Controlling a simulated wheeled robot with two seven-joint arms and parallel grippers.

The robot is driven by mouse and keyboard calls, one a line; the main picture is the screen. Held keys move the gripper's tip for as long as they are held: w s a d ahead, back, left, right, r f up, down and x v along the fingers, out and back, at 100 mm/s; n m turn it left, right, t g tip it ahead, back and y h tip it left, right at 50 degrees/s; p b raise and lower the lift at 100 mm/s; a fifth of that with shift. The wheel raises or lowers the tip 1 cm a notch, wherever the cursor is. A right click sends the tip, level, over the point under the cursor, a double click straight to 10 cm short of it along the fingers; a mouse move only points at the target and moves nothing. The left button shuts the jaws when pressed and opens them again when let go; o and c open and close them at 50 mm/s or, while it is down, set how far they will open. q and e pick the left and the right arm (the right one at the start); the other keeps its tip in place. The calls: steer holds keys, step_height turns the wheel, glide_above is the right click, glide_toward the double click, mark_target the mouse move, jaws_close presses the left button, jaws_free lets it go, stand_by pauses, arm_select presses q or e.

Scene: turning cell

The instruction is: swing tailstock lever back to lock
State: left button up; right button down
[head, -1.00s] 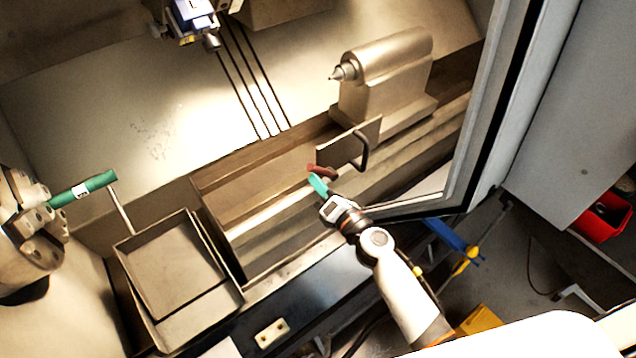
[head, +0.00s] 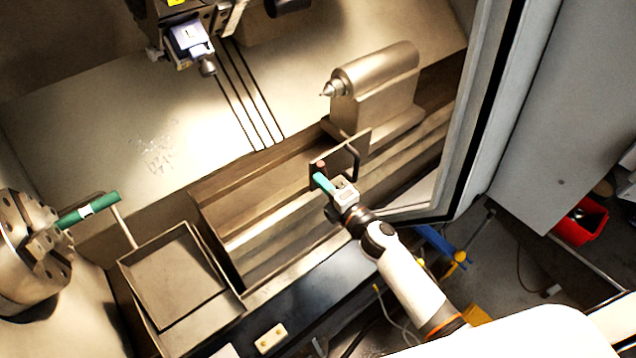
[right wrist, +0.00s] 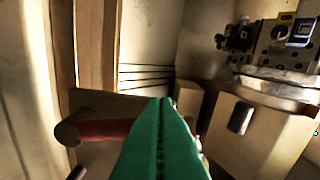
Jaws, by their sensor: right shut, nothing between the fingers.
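The tailstock (head: 378,80) stands on the bed at the upper right, its pointed centre facing left. A short red lever (head: 319,165) sits at the near left end of the plate below the tailstock. In the right wrist view the red lever (right wrist: 105,130) lies crosswise, with a rounded end at left; its right part is hidden behind my fingers. My right gripper (head: 320,181) has green fingers, shut and empty, close beside the lever; I cannot tell whether they touch. The closed fingers fill the lower middle of the right wrist view (right wrist: 160,140). My left gripper is not in view.
The door frame (head: 455,150) stands to the right. At left are the chuck (head: 25,265), a green-handled tool (head: 88,210) and a metal tray (head: 175,275). A tool holder (head: 190,38) hangs above.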

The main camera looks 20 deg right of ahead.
steer(key=shift+w+d+r, duration=0.1)
steer(key=shift+d+r, duration=0.05)
steer(key=shift+d, duration=0.05)
steer(key=shift+w+d, duration=0.1)
steer(key=shift+d, duration=0.2)
stand_by(0.4)
steer(key=b+v, duration=0.2)
steer(key=v, duration=1)
steer(key=shift+b, duration=0.35)
